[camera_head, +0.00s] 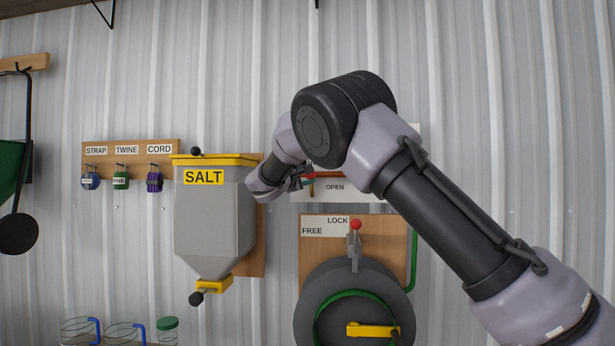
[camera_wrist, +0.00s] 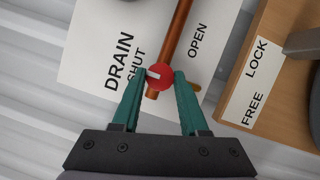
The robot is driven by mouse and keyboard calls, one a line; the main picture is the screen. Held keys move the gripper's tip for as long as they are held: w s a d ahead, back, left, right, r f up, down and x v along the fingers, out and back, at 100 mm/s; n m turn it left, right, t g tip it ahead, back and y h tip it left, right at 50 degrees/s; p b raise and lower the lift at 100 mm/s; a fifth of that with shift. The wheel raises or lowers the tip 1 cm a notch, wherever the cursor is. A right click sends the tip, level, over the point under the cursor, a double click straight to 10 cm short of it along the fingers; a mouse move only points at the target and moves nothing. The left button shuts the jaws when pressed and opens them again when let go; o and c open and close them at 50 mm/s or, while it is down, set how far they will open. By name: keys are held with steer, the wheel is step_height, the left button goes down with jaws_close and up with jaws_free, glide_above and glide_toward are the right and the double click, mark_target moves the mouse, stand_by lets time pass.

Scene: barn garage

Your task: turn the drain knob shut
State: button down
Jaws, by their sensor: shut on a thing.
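The red drain knob (camera_wrist: 161,79) sits at a copper pipe (camera_wrist: 180,35) in front of a white sign (camera_wrist: 88,58) reading DRAIN, SHUT and OPEN. A short white mark on the knob points left in the wrist view, toward the word SHUT. My gripper (camera_wrist: 159,75) has its two green fingers closed on either side of the knob. In the head view my gripper (camera_head: 300,180) reaches the wall beside the OPEN lettering, and my arm hides most of the sign. A bit of red knob (camera_head: 310,175) shows there.
A grey SALT hopper (camera_head: 212,225) hangs close left of my gripper. Below is a wooden board (camera_head: 312,257) marked LOCK and FREE, with a red-tipped lever (camera_head: 355,240) and a grey reel (camera_head: 308,312). Hooks with strap, twine and cord (camera_head: 154,181) hang farther left.

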steer(key=shift+f, duration=0.1)
stand_by(0.3)
steer(key=shift+c, duration=2.2)
jaws_free()
steer(key=v, duration=1)
steer(key=shift+s+a, duration=0.25)
steer(key=shift+s, duration=0.1)
